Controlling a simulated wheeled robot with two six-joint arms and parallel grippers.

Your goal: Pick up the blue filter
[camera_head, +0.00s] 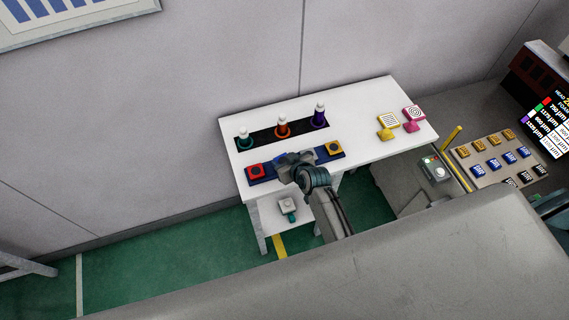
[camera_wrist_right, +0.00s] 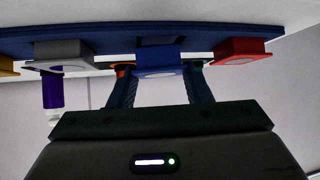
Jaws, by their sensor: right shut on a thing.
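The blue filter (camera_wrist_right: 158,62) shows in the right wrist view, between the two fingers of my right gripper (camera_wrist_right: 160,80). The fingers are shut on it. It is close to the blue rack (camera_wrist_right: 100,42), and a dark slot in the rack shows by it; I cannot tell whether they touch. In the head view my right gripper (camera_head: 290,163) is over the middle of the rack (camera_head: 267,174) on the white table and hides the blue filter. My left gripper is not in view.
The rack also holds a red filter (camera_head: 256,171) and a yellow filter (camera_head: 335,148); a grey filter (camera_wrist_right: 62,53) shows in the wrist view. Behind stand teal (camera_head: 244,142), orange (camera_head: 282,129) and purple (camera_head: 319,119) pieces. Yellow and pink target stands (camera_head: 413,115) are at right.

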